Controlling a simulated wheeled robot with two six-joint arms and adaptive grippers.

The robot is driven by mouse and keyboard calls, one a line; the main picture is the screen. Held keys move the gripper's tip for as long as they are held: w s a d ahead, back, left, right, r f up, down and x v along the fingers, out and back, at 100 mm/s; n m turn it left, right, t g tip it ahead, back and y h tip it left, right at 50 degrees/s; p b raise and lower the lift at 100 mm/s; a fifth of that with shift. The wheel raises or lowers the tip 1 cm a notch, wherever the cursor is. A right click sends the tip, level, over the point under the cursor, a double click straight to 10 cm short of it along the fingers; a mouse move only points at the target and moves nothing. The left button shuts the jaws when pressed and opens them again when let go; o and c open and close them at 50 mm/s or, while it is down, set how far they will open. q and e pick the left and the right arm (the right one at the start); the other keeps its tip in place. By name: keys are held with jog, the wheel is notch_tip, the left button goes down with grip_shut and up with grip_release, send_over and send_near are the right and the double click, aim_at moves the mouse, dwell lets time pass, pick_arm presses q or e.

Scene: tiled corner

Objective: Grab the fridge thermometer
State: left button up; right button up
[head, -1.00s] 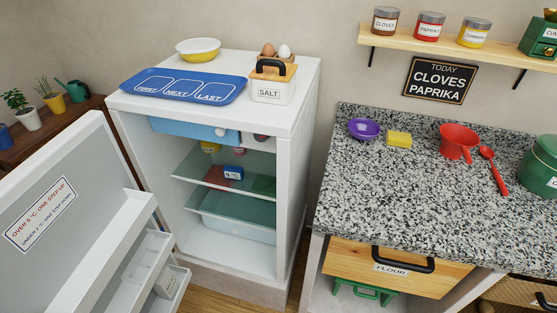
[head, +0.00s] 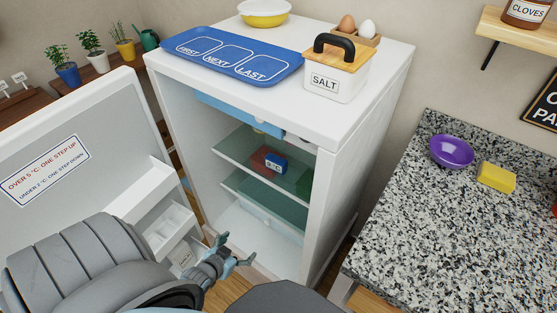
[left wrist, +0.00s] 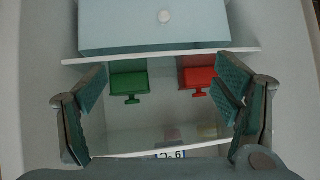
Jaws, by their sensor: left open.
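The fridge thermometer (head: 276,164) is a small blue block with a white display, standing on a glass shelf inside the open white fridge (head: 330,190). Its display also shows at the bottom edge of the left wrist view (left wrist: 170,154), mostly hidden by my gripper's body. My left gripper (head: 238,252) is open and empty, in front of the fridge opening and lower than the thermometer's shelf in the head view. In the left wrist view its two fingers (left wrist: 165,107) are spread wide, apart from everything. My right gripper is not in view.
A red patch (head: 259,157) and a green patch (head: 304,183) flank the thermometer. A blue drawer (head: 240,113) is above, a clear bin (head: 270,222) below. The open door (head: 75,150) stands left. A tray (head: 232,58) and salt box (head: 335,80) are on top.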

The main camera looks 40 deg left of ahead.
pick_arm(q)
jog(key=w+a+r+t+b, duration=0.2)
jog(key=w+r+t, duration=0.2)
jog(key=w+r, duration=0.3)
jog(key=t+b, duration=0.2)
jog(key=t, duration=0.2)
send_near(274, 163)
jog(key=w+b, duration=0.1)
jog(key=w, duration=0.1)
jog(key=w+b, duration=0.1)
jog(key=w, duration=0.1)
jog(key=w+b, duration=0.2)
jog(key=shift+w+a, duration=0.25)
jog(key=shift+a, duration=0.15)
jog(key=w+b, duration=0.1)
jog(key=b, duration=0.1)
jog(key=w+b, duration=0.3)
jog(key=shift+w+a+f+b, duration=0.3)
jog(key=shift+b, duration=0.1)
jog(key=shift+w+r, duration=0.1)
jog(key=shift+w, duration=0.1)
jog(key=shift+r, duration=0.25)
jog(key=c, duration=1.2)
jog(key=shift+c, duration=0.2)
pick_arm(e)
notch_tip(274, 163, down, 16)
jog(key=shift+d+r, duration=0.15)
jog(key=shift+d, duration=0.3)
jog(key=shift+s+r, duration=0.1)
